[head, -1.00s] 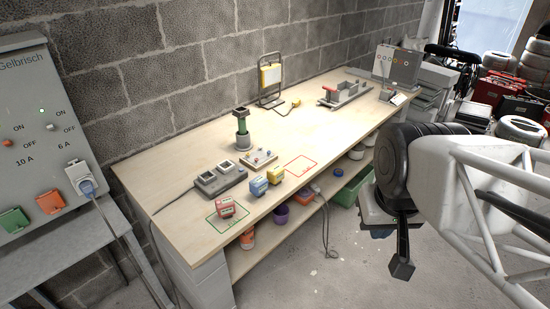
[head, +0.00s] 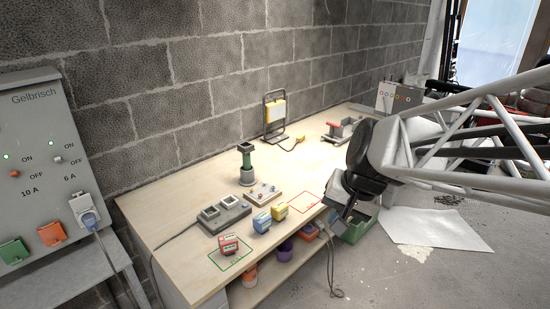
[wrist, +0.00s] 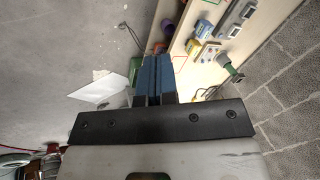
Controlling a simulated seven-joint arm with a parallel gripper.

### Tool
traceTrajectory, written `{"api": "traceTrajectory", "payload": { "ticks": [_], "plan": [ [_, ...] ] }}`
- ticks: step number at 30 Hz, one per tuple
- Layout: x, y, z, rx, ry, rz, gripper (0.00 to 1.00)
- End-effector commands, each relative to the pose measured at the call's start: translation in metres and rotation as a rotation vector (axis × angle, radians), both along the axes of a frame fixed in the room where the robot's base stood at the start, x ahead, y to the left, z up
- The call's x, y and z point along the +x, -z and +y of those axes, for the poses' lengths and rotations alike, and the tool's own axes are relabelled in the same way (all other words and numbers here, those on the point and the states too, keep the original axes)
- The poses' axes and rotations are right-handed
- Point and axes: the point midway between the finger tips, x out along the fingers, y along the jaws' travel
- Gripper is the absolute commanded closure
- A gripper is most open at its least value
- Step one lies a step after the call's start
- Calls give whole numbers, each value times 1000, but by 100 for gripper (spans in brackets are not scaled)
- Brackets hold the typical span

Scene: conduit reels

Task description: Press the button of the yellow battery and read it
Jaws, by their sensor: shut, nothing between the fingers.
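The yellow battery (head: 279,211) stands on the bench near its front edge, right beside the blue battery (head: 261,222). The red battery (head: 229,244) stands further left, in a green outline. The yellow battery also shows small in the wrist view (wrist: 192,47), to the right of the fingers. My gripper (head: 336,224) is to the right of the yellow battery in the head view, apart from it, by the bench's front edge. In the wrist view its blue fingers (wrist: 154,62) are together and empty. The yellow battery's button and any reading are too small to make out.
A two-socket charger (head: 223,213), a small board with knobs (head: 262,194) and a green cylinder (head: 246,167) stand behind the batteries. An empty red outline (head: 308,203) is right of the yellow one. A work lamp (head: 275,112) stands at the back. Bins fill the shelf below.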

Motion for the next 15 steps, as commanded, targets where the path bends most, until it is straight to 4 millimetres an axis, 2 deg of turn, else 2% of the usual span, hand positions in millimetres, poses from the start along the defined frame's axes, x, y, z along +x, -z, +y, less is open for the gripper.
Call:
{"api": "traceTrajectory", "payload": {
  "ticks": [15],
  "plan": [
    [108, 18, 42, 235, 222, 62, 100]
  ]
}}
